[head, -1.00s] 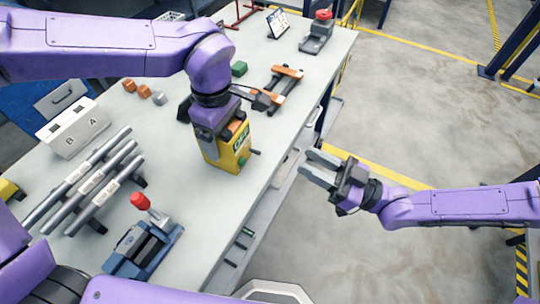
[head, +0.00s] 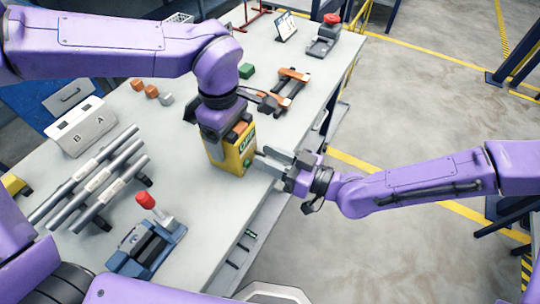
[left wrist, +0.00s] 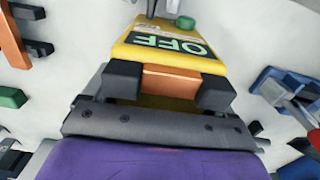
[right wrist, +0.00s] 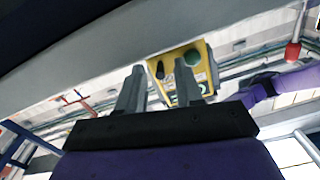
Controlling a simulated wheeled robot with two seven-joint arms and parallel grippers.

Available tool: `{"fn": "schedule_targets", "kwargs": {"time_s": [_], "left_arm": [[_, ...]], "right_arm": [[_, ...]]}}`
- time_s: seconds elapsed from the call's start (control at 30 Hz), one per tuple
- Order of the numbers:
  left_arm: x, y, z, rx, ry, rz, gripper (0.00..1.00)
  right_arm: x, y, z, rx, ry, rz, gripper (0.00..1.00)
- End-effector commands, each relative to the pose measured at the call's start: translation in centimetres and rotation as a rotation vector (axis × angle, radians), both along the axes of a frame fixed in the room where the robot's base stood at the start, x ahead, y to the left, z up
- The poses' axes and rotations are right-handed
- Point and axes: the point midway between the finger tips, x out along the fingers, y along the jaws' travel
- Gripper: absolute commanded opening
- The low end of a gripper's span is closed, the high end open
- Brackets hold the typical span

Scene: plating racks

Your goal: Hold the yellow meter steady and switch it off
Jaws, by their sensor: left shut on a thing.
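The yellow meter (head: 233,157) stands upright near the bench's right edge. In the left wrist view its top panel (left wrist: 165,45) shows the letters OFF on dark green. My left gripper (left wrist: 170,88) comes down from above and is shut on the meter's orange grip (left wrist: 170,80). My right gripper (head: 263,157) is open and empty beside the meter's right side. I cannot tell whether a finger touches the lever.
On the bench (head: 200,215) stand a blue fixture with a red-knobbed lever (head: 147,250), a rack of grey bars (head: 95,185), a white box marked B and A (head: 80,128), and an orange-and-black clamp (head: 290,88). Open floor lies to the right.

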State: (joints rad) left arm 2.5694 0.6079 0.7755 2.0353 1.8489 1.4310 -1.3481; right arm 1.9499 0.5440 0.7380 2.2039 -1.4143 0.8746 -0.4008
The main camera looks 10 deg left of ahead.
Motion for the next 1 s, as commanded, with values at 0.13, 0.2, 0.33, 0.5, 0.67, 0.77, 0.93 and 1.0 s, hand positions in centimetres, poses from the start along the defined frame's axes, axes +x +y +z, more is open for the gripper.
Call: {"fn": "schedule_targets", "kwargs": {"time_s": [0.13, 0.2, 0.33, 0.5, 0.67, 0.77, 0.93, 1.0], "left_arm": [[0.03, -0.02, 0.06, 0.0, -0.001, 0.0, 0.38], [0.03, -0.02, 0.06, 0.0, -0.001, 0.0, 0.38], [0.03, -0.02, 0.06, 0.0, -0.001, 0.0, 0.38], [0.02, -0.02, 0.06, 0.0, -0.001, 0.0, 0.38], [0.01, -0.01, 0.05, 0.0, -0.001, 0.0, 0.38], [-0.01, -0.02, 0.06, 0.0, -0.001, 0.0, 0.38], [-0.01, -0.02, 0.06, 0.0, -0.001, 0.0, 0.38], [-0.01, -0.02, 0.06, 0.0, -0.001, 0.0, 0.38]], "right_arm": [[0.07, 0.19, 0.04, 0.001, 0.0, 0.0, 0.35], [0.07, 0.17, 0.03, 0.001, 0.0, 0.0, 0.35], [0.06, 0.15, 0.03, 0.001, 0.0, 0.0, 0.06], [0.07, 0.12, 0.02, 0.001, 0.0, -0.001, 0.0], [0.17, 0.17, -0.45, 0.071, -0.023, -0.004, 0.0], [0.11, 0.17, -0.58, 0.118, -0.039, -0.002, 0.0], [0.11, 0.13, -0.55, 0.131, -0.045, -0.002, 0.0], [0.12, 0.13, -0.56, 0.131, -0.045, -0.002, 0.0]]}}
